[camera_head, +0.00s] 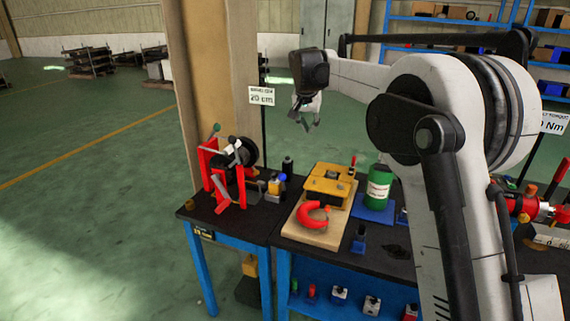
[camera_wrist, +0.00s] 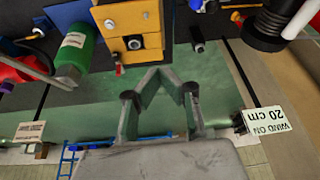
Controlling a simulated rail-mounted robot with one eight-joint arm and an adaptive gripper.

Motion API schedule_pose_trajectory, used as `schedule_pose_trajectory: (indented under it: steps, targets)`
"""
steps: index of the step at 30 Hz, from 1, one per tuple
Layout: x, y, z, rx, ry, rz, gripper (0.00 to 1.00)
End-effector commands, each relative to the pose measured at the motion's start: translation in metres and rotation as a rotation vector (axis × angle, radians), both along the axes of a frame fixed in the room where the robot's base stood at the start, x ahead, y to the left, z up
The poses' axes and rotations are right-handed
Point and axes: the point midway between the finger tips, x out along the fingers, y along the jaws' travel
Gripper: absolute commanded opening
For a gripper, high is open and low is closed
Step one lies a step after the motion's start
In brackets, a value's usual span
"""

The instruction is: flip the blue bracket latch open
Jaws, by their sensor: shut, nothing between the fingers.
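A small blue bracket-like piece (camera_head: 359,239) stands on the dark bench top just right of the wooden board in the head view. It is too small to tell which part is its latch or how it is set. My gripper (camera_head: 312,124) hangs in the air above and behind the yellow block, well apart from the blue piece. In the wrist view my gripper (camera_wrist: 158,71) has its fingertips drawn together with nothing between them. I cannot make out the blue piece in the wrist view.
The wooden board (camera_head: 296,233) carries a yellow block (camera_head: 328,184) and a red curved piece (camera_head: 308,214). A green can (camera_head: 379,187) stands on a blue plate (camera_head: 372,214). A red-framed winch (camera_head: 223,180) and a sign (camera_head: 262,96) stand left.

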Motion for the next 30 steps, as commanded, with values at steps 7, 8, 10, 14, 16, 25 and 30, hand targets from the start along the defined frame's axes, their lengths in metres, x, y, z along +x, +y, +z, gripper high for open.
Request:
schedule_pose_trajectory:
  steps: [7, 8, 10, 14, 16, 25, 30]
  targets:
    - [0.050, 0.048, -0.042, -0.006, 0.022, -0.038, 0.00]
    - [0.054, 0.053, -0.047, -0.008, 0.023, -0.042, 0.00]
    - [0.062, 0.064, -0.059, -0.009, 0.027, -0.053, 0.00]
    - [0.072, 0.077, -0.077, -0.012, 0.034, -0.068, 0.00]
    - [0.075, 0.082, -0.084, -0.013, 0.036, -0.072, 0.00]
    - [0.077, 0.087, -0.091, -0.014, 0.038, -0.079, 0.00]
    - [0.077, 0.087, -0.092, -0.014, 0.038, -0.079, 0.00]
